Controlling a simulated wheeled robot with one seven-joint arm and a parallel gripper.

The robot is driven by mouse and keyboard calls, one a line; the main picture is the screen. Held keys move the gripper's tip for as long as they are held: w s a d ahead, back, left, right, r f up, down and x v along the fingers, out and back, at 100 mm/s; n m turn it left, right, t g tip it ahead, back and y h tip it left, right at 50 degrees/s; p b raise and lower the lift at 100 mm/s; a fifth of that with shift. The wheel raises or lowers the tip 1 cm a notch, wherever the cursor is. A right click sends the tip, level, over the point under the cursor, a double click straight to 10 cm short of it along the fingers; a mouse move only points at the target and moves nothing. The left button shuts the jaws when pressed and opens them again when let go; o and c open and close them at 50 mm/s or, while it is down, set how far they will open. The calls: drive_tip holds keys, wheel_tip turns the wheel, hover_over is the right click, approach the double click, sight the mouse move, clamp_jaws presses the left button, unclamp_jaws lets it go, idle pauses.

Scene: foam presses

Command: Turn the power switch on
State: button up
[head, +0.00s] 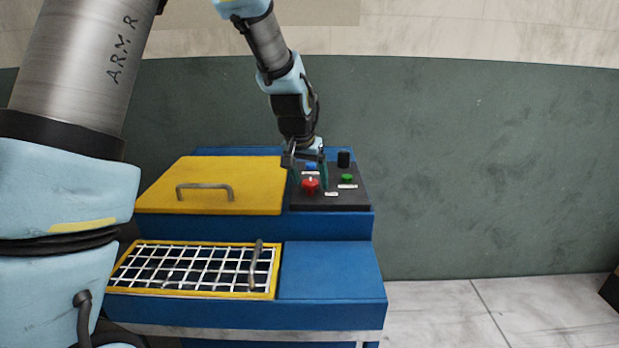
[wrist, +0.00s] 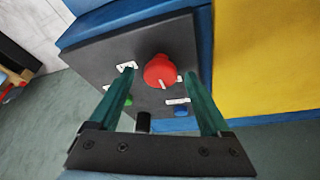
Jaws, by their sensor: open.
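The black control panel (head: 345,197) sits on the right of the blue machine. On it is a red rotary knob (head: 310,184), which also shows in the wrist view (wrist: 160,71) with a white mark on its face. I take this knob to be the power switch, but the labels are too small to read. My gripper (head: 308,187) is over the panel, pointing down. In the wrist view, its green fingers (wrist: 160,85) are open, one on each side of the red knob and apart from it. Whether the fingertips are level with the knob is unclear.
A green button (head: 347,178), a blue button (head: 311,166) and a black cylindrical knob (head: 344,159) share the panel. A yellow lid (head: 225,197) with a handle lies to the left. A white grid guard (head: 190,268) in a yellow frame is in front.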

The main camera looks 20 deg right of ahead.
clamp_jaws()
idle(0.5)
drive_tip(key=shift+a+m, duration=0.1)
drive_tip(key=shift+m, duration=0.3)
drive_tip(key=shift+w+m+g+h+b, duration=0.15)
drive_tip(key=shift+m+g+h+b, duration=0.2)
drive_tip(key=shift+m+b, duration=0.5)
drive_tip(key=m+g, duration=0.1)
drive_tip(key=m, duration=0.1)
drive_tip(key=m+g+p, duration=0.1)
drive_tip(key=m, duration=0.2)
drive_tip(key=shift+w+r+m+h, duration=0.1)
drive_tip(key=shift+m+h, duration=0.15)
drive_tip(key=shift+m, duration=0.1)
drive_tip(key=m+g+p, duration=0.2)
drive_tip(key=m+p, duration=0.1)
drive_tip(key=m, duration=0.2)
drive_tip(key=shift+w+m, duration=0.1)
drive_tip(key=shift+m, duration=0.2)
drive_tip(key=m+g+y+p, duration=0.1)
drive_tip(key=m, duration=0.3)
drive_tip(key=shift+w+g, duration=0.1)
drive_tip(key=shift+g, duration=0.25)
drive_tip(key=shift+y+p, duration=0.3)
